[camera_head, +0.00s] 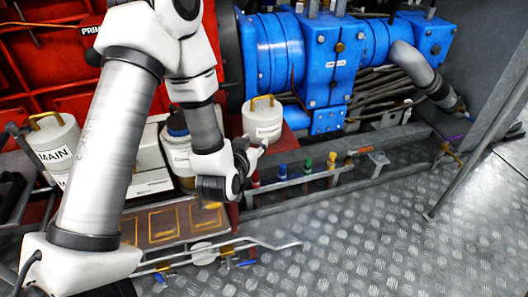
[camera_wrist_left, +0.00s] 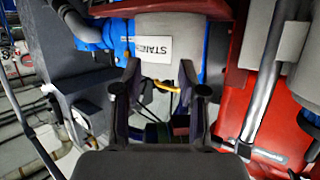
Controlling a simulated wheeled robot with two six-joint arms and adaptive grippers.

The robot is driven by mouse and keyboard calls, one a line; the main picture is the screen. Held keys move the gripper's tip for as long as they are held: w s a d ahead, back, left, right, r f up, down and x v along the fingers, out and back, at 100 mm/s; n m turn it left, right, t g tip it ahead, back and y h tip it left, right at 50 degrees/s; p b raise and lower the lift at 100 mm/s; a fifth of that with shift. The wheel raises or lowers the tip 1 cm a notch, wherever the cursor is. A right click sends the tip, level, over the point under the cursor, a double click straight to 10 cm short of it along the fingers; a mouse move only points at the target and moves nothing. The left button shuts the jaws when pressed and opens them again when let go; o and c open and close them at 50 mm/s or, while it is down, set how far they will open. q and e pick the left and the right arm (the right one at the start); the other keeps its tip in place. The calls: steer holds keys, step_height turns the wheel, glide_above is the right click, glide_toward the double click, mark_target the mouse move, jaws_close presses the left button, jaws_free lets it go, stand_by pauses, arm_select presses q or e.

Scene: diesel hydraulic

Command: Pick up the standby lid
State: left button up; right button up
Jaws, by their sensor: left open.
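The standby lid (camera_head: 262,124) is a white round lid or canister with a yellow loop handle, standing in front of the blue machine in the head view. In the left wrist view its white body (camera_wrist_left: 210,50) carries a label with the letters "STAN", partly cut off. Its yellow handle (camera_wrist_left: 166,88) shows between my fingers. My left gripper (camera_wrist_left: 160,76) is open, with one finger on each side of the handle and nothing clamped. In the head view my left gripper (camera_head: 248,157) is close in front of the lid, partly hidden by its wrist. My right gripper is not in view.
A similar white container marked MAIN (camera_head: 58,140) with a yellow handle stands at the left. Blue machinery (camera_head: 300,60) rises behind. Small coloured valves (camera_head: 307,167) line a grey rail at the right. The metal floor (camera_head: 400,230) is open at the front right.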

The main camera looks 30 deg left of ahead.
mark_target(252, 107)
arm_select(q)
steer(key=w+a+r+t+y+b, duration=0.1)
steer(key=w+a+b, duration=0.1)
steer(key=w+a+r+n+t+y+b, duration=0.1)
steer(key=w+a, duration=0.1)
steer(key=w, duration=0.1)
steer(key=w+a+r+t+b, duration=0.1)
steer(key=w+a+b, duration=0.1)
steer(key=w, duration=0.1)
steer(key=shift+w+a+r+n+y+b, duration=0.1)
steer(key=shift+w+r+n+y+b, duration=0.1)
steer(key=shift+r+n+y+b, duration=0.15)
jaws_close()
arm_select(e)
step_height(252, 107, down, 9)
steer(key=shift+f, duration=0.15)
